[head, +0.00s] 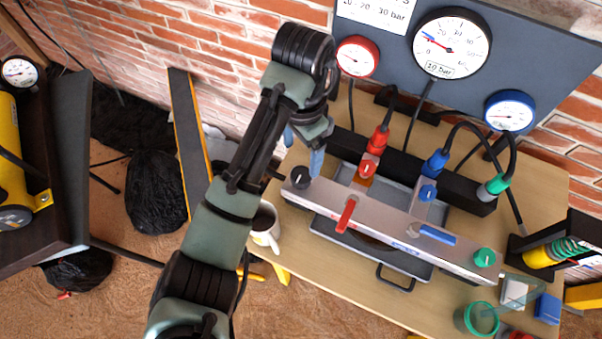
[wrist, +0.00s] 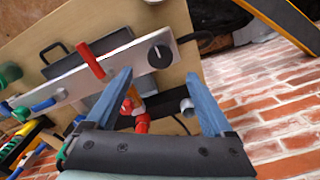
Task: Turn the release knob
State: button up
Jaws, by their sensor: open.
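A black round knob (head: 300,176) sits at the left end of the silver manifold bar (head: 385,228). In the wrist view this black knob (wrist: 159,55) shows a white pointer line. A green knob (head: 484,257) sits at the bar's right end. I cannot tell from labels which is the release knob. My gripper (head: 304,158) is beside the black knob in the head view, with one blue finger clear and the other partly hidden. In the wrist view my gripper (wrist: 159,74) is open and empty, its fingertips either side of the black knob's direction; contact is not visible.
A red lever (head: 346,215) and a blue lever (head: 437,234) stand on the bar. Red and blue hose fittings are behind it, below the gauge panel (head: 395,40). A white mug (head: 264,228) stands at the table's left edge. A green cup (head: 480,318) is front right.

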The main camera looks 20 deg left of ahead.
aim_at(301, 175)
notch_tip(301, 175, down, 9)
jog(key=shift+r+b, duration=0.15)
jog(key=shift+b, duration=0.6)
jog(key=c, duration=1.4)
jog(key=shift+o, duration=0.2)
